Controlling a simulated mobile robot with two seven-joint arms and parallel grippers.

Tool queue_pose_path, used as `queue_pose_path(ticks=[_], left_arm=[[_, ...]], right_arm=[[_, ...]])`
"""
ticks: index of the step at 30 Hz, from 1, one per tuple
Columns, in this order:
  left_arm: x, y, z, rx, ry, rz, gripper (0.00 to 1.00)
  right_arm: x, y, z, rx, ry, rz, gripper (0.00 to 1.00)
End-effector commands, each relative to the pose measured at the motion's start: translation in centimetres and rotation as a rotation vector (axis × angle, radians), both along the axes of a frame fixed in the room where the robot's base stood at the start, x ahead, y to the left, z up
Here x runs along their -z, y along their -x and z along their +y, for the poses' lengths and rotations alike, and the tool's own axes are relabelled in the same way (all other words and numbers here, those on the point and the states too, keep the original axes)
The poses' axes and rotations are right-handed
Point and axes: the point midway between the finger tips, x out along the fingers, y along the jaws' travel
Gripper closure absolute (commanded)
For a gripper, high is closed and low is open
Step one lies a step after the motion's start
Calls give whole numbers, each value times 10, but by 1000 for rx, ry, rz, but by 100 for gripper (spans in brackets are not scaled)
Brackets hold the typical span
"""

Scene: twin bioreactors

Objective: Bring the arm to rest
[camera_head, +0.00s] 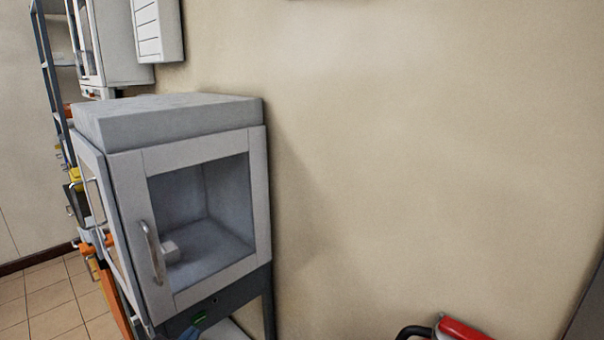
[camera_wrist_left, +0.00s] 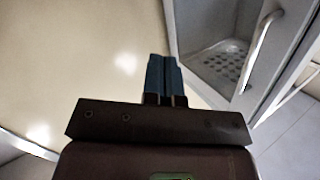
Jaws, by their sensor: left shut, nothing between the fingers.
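My left gripper shows in the left wrist view (camera_wrist_left: 164,60), its two blue fingers shut together with nothing between them. My right gripper is in neither view.
The grey glass-fronted cabinet (camera_head: 187,158) stands against the beige wall (camera_head: 420,150), its handle (camera_head: 152,252) at the left of its front. A red and black object (camera_head: 462,328) shows at the bottom right. Shelving (camera_head: 50,75) and tiled floor (camera_head: 50,300) lie at the left.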

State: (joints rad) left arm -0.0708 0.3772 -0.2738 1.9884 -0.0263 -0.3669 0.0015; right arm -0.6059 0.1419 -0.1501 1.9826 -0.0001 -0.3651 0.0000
Motion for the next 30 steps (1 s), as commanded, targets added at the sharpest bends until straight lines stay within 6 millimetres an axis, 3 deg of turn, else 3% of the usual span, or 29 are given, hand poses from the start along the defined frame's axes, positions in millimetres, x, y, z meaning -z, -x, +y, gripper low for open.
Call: queue_pose_path(ticks=[1,9,15,21,30], left_arm=[[23,16,8,-37,42,53,100],[116,108,46,-230,167,274,100],[163,174,54,-320,209,403,100],[180,205,58,-346,209,460,100],[181,207,58,-347,208,464,100]], right_arm=[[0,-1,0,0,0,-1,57],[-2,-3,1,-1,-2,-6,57],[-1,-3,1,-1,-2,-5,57],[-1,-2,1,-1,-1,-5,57],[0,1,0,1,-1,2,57]])
